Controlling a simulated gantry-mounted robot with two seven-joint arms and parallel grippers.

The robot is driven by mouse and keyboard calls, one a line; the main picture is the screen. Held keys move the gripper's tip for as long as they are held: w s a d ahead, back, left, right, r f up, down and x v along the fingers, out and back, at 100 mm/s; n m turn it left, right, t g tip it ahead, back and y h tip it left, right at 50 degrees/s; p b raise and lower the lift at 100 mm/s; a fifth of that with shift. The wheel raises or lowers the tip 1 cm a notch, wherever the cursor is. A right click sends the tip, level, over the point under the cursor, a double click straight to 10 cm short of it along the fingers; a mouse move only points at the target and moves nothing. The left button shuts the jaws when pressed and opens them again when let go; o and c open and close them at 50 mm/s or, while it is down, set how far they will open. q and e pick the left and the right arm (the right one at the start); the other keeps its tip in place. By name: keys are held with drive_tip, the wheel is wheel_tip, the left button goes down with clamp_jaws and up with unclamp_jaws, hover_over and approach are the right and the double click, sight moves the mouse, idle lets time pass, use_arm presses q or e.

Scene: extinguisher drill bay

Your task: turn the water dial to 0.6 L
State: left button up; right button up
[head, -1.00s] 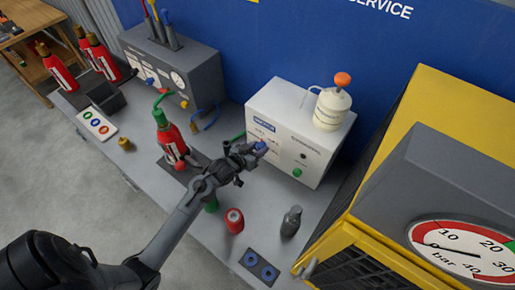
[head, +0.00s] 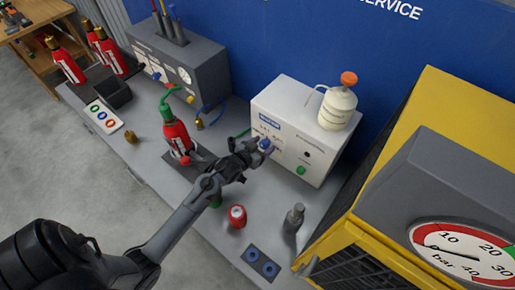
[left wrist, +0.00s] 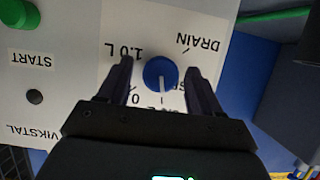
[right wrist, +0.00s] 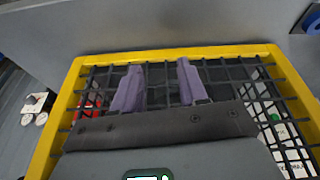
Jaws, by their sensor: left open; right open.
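The white filling machine (head: 300,128) stands against the blue wall, with the blue water dial (head: 266,145) on its front panel. In the left wrist view the dial (left wrist: 160,74) appears upside down. Its white pointer line points down in that picture, towards markings partly hidden by my gripper. The "1.0 L" label is at upper left and "DRAIN" at upper right. My left gripper (left wrist: 157,68) is open, one finger on either side of the dial, with gaps visible. My right gripper (right wrist: 158,80) is open and empty above a yellow-framed black mesh; it is not visible in the head view.
A green START button (left wrist: 18,14) is on the same panel. A white bottle with an orange knob (head: 337,108) stands on the machine. A red extinguisher (head: 176,135), red can (head: 237,216) and grey bottle (head: 294,218) stand on the bench. A yellow cabinet (head: 440,110) is at right.

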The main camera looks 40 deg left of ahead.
use_arm(q)
drive_tip(key=v, duration=1)
drive_tip(key=shift+s, duration=0.35)
drive_tip(key=shift+r, duration=0.1)
